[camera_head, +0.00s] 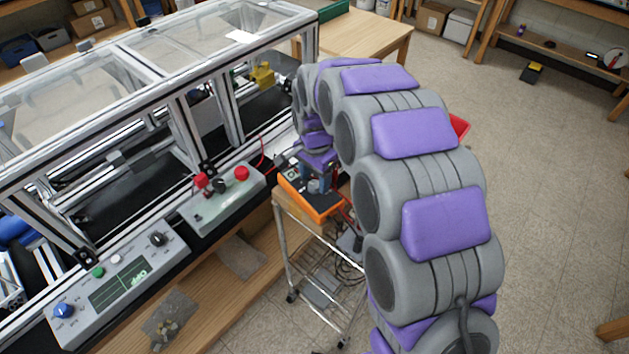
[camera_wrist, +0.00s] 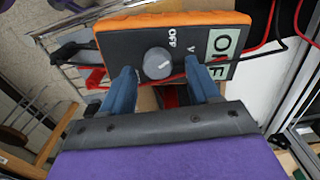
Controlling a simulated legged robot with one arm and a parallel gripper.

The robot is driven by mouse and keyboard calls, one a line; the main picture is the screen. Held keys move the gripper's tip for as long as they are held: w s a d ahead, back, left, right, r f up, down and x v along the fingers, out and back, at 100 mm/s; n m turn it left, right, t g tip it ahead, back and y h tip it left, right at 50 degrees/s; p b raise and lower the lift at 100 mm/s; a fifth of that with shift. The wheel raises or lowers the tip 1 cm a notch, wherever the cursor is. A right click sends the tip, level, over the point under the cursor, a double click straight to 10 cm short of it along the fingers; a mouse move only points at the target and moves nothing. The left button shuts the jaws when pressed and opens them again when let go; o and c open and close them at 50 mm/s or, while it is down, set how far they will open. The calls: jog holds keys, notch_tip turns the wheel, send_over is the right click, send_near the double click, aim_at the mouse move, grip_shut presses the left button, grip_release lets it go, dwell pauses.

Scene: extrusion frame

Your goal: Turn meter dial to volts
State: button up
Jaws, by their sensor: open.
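The meter (camera_head: 322,207) is an orange-edged box with a dark face, on top of a wire cart beside the machine. In the wrist view the meter (camera_wrist: 120,45) fills the upper middle. Its round grey dial (camera_wrist: 157,63) has OFF printed near it and a V to its right. The display (camera_wrist: 226,43) shows dark letters beginning "OF". A small light mark shows on the dial, but its exact setting is hard to tell. My gripper (camera_wrist: 159,68) is open, with one blue finger on each side of the dial. Contact with the dial cannot be told. In the head view my gripper (camera_head: 318,184) is over the meter, partly covering its face.
Red and black cables run around the meter. The wire cart (camera_head: 318,262) stands against the wooden bench. A control box with red knobs (camera_head: 222,200) and a panel with a green screen (camera_head: 120,285) lie left of it. The framed machine (camera_head: 180,110) rises behind. Open floor lies right.

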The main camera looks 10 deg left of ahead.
jog(key=shift+f, duration=0.55)
jog(key=c, duration=1)
